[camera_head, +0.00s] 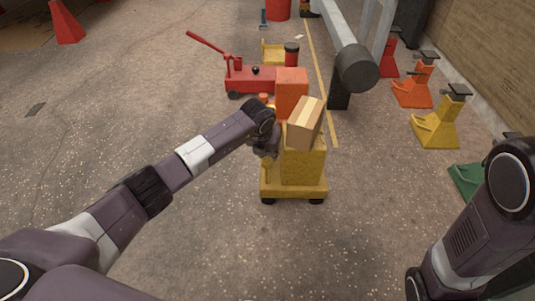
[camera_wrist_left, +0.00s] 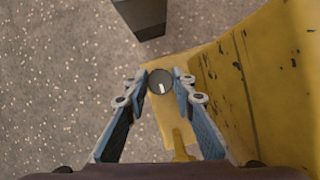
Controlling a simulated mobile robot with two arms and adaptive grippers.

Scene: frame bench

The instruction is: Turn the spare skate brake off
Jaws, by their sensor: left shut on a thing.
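A low yellow wheeled skate (camera_head: 265,187) stands in the middle of the head view. It carries a tall yellow block with a cardboard box (camera_head: 307,125) tilted on top. My left gripper (camera_head: 265,150) is at the skate's left side, its fingers largely hidden there. In the left wrist view, a dark round knob (camera_wrist_left: 159,80) with a short white mark sits over a yellow plate (camera_wrist_left: 160,125). The left gripper (camera_wrist_left: 160,76) is shut on this knob, one finger on each side. My right arm shows at the lower right, but its gripper is out of view.
A red jack (camera_head: 250,80) and an orange block (camera_head: 291,92) stand behind the skate. Another yellow skate (camera_head: 272,50) is farther back. A grey beam (camera_head: 340,35) runs at the back right. Coloured stands, including a yellow one (camera_head: 437,128), line the right wall.

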